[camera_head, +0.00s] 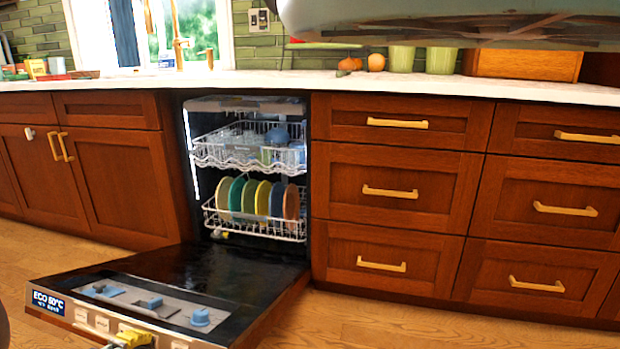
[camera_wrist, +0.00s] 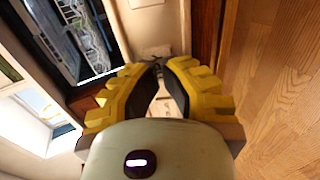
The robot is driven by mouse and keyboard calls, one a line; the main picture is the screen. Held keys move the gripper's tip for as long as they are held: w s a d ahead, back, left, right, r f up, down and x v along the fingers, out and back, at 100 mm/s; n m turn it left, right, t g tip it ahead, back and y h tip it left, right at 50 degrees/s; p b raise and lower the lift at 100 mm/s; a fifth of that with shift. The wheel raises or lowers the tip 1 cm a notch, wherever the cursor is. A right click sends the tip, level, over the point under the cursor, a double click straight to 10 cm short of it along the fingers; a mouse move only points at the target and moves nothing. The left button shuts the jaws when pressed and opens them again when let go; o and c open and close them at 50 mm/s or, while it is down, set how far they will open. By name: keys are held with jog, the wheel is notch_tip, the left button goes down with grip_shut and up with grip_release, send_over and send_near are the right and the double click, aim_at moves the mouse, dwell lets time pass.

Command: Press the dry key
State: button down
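The dishwasher door (camera_head: 190,262) is folded down, and its control panel lies along the door's outer edge. A lit display (camera_head: 48,301) reads "ECO 50°C". Several pale keys (camera_head: 101,322) sit in a row right of the display; their labels are too small to read, so I cannot tell which is the dry key. My gripper (camera_head: 130,338) shows in yellow at this row and hides part of it. In the wrist view my gripper (camera_wrist: 161,64) has its fingertips together, with nothing seen held between them. Whether it touches a key is unclear.
Blue knobs or caps (camera_head: 200,317) stand on the door's inner strip. The upper rack (camera_head: 250,150) and the lower rack with coloured plates (camera_head: 255,225) are inside the dishwasher. Wooden drawers (camera_head: 390,190) stand to the right. The wooden floor (camera_head: 370,325) in front is clear.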

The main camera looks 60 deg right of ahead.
jog(key=shift+d+f, duration=0.2)
jog(key=shift+d, duration=0.15)
jog(key=shift+a+r, duration=0.1)
jog(key=p+v, duration=0.1)
jog(key=v, duration=0.4)
jog(key=shift+a+r, duration=0.2)
jog(key=shift+a, duration=0.15)
dwell(0.4)
dwell(0.3)
